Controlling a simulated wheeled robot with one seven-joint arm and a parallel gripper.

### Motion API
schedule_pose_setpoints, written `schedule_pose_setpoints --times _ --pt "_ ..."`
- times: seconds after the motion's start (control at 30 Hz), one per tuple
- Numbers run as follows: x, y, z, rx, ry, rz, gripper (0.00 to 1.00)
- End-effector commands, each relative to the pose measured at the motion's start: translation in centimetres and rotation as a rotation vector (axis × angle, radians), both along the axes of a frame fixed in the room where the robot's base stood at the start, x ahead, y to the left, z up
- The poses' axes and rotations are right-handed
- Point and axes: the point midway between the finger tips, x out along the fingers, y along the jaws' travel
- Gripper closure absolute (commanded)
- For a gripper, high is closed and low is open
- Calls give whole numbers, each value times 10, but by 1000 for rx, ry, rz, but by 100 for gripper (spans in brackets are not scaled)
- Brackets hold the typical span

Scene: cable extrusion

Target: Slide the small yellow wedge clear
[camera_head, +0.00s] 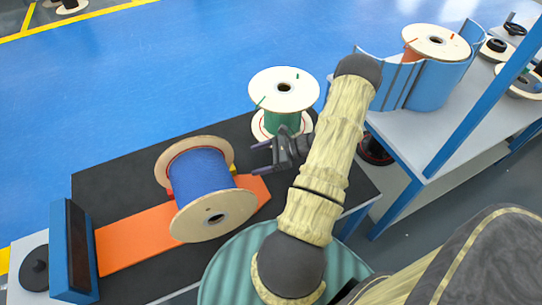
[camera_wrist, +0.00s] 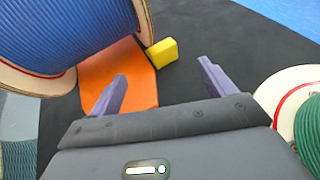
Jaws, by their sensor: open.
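The small yellow wedge (camera_wrist: 163,54) lies on the black mat, against or very near the rim of the blue cable spool (camera_wrist: 70,25) and at the edge of the orange strip (camera_wrist: 122,72). In the head view only a sliver of the wedge (camera_head: 233,169) shows beside the blue spool (camera_head: 203,177). My gripper (camera_head: 259,158) is open and empty, low over the mat to the right of the spool. In the wrist view my gripper's (camera_wrist: 162,72) two purple fingers point toward the wedge, which is just beyond the tips and between their lines.
A green cable spool (camera_head: 283,128) stands close behind my gripper. A red piece (camera_head: 170,194) shows at the blue spool's left side. A blue upright block (camera_head: 74,250) stands at the left end of the orange strip. A grey bench (camera_head: 410,130) with spools is at right.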

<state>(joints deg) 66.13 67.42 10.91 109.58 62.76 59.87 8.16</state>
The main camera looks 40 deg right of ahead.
Motion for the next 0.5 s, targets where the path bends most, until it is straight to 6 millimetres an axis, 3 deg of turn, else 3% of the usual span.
schedule_pose_setpoints --times 0.5 --pt "47 61 -34 1 1 4 18"
